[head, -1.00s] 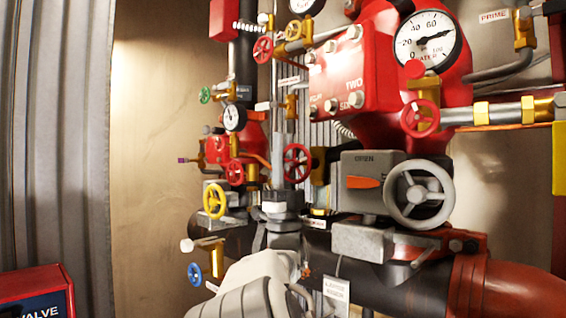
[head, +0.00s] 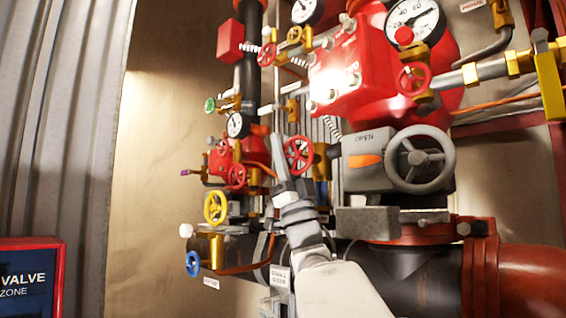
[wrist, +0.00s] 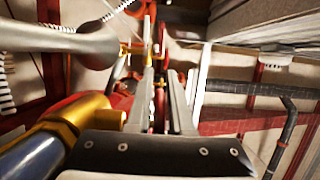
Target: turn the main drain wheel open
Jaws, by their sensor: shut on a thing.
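A red spoked handwheel (head: 298,155) on a brass valve sits at the middle of the pipework in the head view; I take it as the main drain wheel, though no readable label confirms this. My gripper (head: 279,155) reaches up from below, its fingers at the wheel's left edge. In the wrist view the two long grey fingers of my gripper (wrist: 163,78) point ahead, with a red wheel rim (wrist: 159,98) edge-on between them. The gripper is shut on this rim. The fingers and arm hide part of the valve behind.
A large grey handwheel (head: 420,160) on a grey gearbox is close on the right. Yellow (head: 215,207) and blue (head: 193,264) wheels are lower left. A thick black pipe (head: 400,275) runs below. Open space lies left, before the bare wall (head: 155,180).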

